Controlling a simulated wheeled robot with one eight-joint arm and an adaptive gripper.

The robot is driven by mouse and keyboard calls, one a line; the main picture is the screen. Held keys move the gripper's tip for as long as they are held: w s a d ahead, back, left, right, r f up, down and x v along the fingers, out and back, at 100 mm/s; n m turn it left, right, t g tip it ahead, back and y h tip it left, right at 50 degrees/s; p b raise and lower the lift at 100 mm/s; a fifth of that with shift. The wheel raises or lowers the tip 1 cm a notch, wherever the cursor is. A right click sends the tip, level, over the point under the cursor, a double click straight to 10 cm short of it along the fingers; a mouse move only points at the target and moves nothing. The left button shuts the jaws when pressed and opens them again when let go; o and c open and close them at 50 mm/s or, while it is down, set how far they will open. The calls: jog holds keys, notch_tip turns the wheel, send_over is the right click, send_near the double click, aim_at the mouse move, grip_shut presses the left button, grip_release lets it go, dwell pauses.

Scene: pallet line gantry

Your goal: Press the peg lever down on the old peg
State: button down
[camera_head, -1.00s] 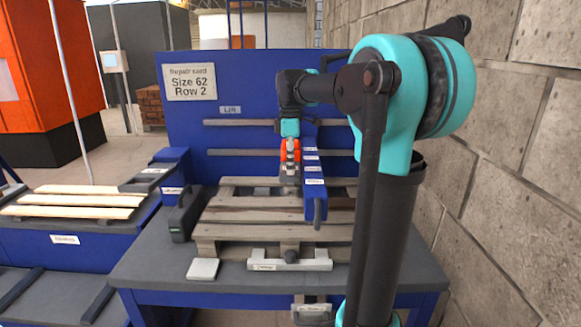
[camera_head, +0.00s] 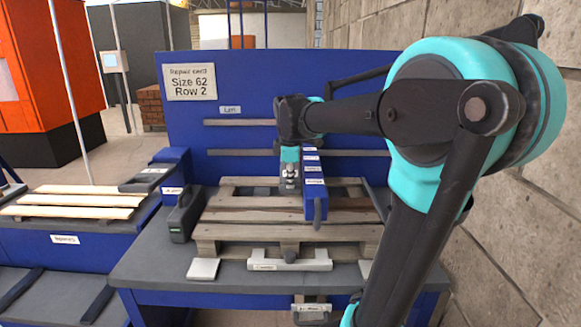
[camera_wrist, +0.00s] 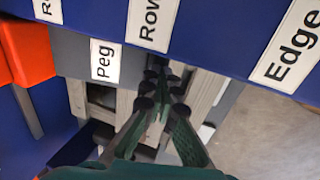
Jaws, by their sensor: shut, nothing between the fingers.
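My gripper (camera_head: 289,177) points down beside the left face of the blue gantry head (camera_head: 315,187), over the pallet (camera_head: 250,215). In the wrist view my gripper (camera_wrist: 160,92) has its dark fingertips together with nothing held. A white label reading "Peg" (camera_wrist: 103,60) sits on a grey part (camera_wrist: 68,58) left of the fingertips. Blue panels labelled "Row" (camera_wrist: 153,20) and "Edge" (camera_wrist: 293,45) lie beyond and to the right. The fingers partly cover what is under them. I cannot make out the peg lever or old peg clearly, nor whether the fingertips touch anything.
A blue backboard (camera_head: 240,110) with a "Size 62 Row 2" card (camera_head: 189,82) stands behind the bench (camera_head: 145,260). A dark case (camera_head: 185,213) stands left of the pallet. An orange part (camera_wrist: 28,50) shows at the wrist view's left. A block wall (camera_head: 535,215) bounds the right.

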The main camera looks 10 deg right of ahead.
aim_at(291, 193)
notch_tip(291, 193, down, 3)
jog(key=shift+t, duration=1.2)
jog(key=shift+w+f+t+h, duration=0.25)
jog(key=shift+f+t+h, duration=0.15)
jog(key=shift+f+t, duration=0.6)
jog(key=shift+f, duration=0.2)
jog(key=shift+d+f, duration=0.1)
